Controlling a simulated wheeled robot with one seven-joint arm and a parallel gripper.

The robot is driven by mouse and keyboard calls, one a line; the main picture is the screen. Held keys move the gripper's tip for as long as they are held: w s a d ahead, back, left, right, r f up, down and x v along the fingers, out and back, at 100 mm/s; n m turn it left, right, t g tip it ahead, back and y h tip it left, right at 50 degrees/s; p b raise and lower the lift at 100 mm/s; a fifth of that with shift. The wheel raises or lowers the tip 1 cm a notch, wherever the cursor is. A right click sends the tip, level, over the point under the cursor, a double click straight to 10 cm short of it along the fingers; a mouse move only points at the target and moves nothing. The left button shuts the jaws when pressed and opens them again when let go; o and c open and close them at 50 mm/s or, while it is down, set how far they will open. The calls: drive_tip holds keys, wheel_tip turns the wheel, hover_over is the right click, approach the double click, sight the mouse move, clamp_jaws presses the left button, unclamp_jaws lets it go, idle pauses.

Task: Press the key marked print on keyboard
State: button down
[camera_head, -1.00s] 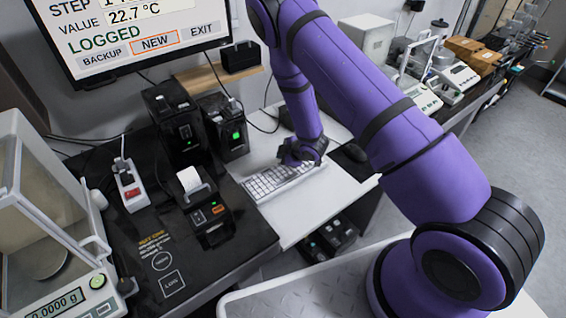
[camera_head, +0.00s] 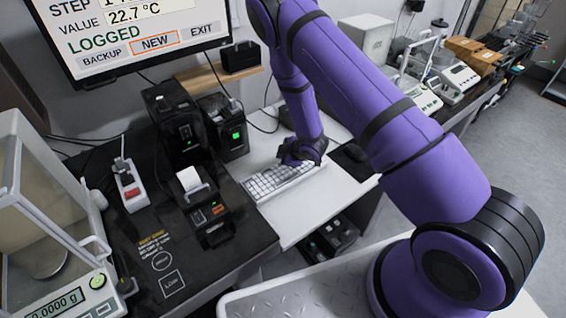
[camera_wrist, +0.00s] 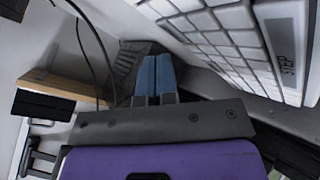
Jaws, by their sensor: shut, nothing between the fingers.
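The white keyboard (camera_head: 262,186) lies on the white bench top in the head view. My gripper (camera_head: 300,160) is over its far right end, and the arm hides part of the keys there. In the wrist view, the two blue fingertips (camera_wrist: 155,75) are together and hold nothing. The keyboard (camera_wrist: 222,40) fills the upper right there, with a wide grey key (camera_wrist: 287,50) marked STEP at the right edge. I cannot read a key marked print in either view. I cannot tell whether the fingertips touch a key.
The monitor (camera_head: 150,40) reads LOGGED, with NEW outlined. A small printer (camera_head: 193,185) with paper and black devices stand left of the keyboard. A dark pad (camera_head: 353,160) lies to its right. A wooden shelf (camera_wrist: 70,88) shows in the wrist view.

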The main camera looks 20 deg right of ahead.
drive_tip(key=shift+f, duration=0.1)
idle(0.6)
drive_tip(key=shift+f, duration=0.3)
drive_tip(key=shift+f, duration=0.35)
idle(0.7)
drive_tip(key=shift+r, duration=0.75)
drive_tip(key=shift+r, duration=0.1)
drive_tip(key=shift+r, duration=2.45)
